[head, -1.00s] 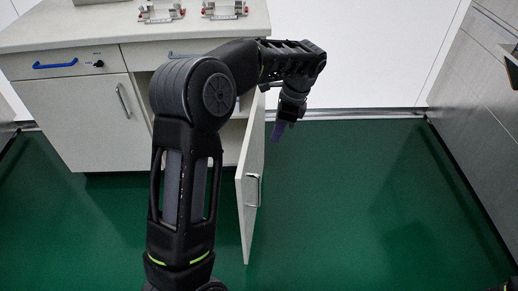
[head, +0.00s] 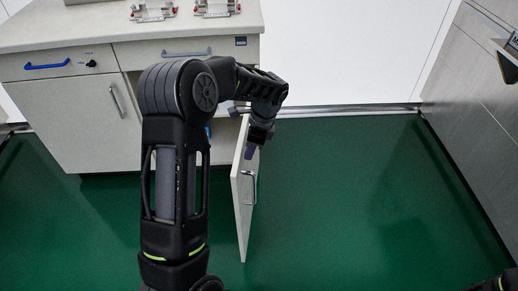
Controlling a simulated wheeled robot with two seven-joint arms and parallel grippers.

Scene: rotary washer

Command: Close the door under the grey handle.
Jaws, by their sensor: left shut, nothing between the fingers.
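The cabinet door (head: 243,200) under the grey handle (head: 187,52) stands open, swung out from the right part of the cabinet and seen nearly edge-on. Its own bar handle (head: 250,186) is on the right-hand face. My left gripper (head: 249,153) is shut and empty, pointing down at the upper part of the door on its right-hand side. I cannot tell whether it touches the door. My left arm hides much of the cabinet opening.
The left drawer has a blue handle (head: 47,66), with a shut door (head: 80,120) below it. Metal fixtures (head: 153,10) stand on the countertop (head: 90,28). Green floor (head: 340,200) is clear right of the open door. Grey cabinets (head: 470,110) line the right side.

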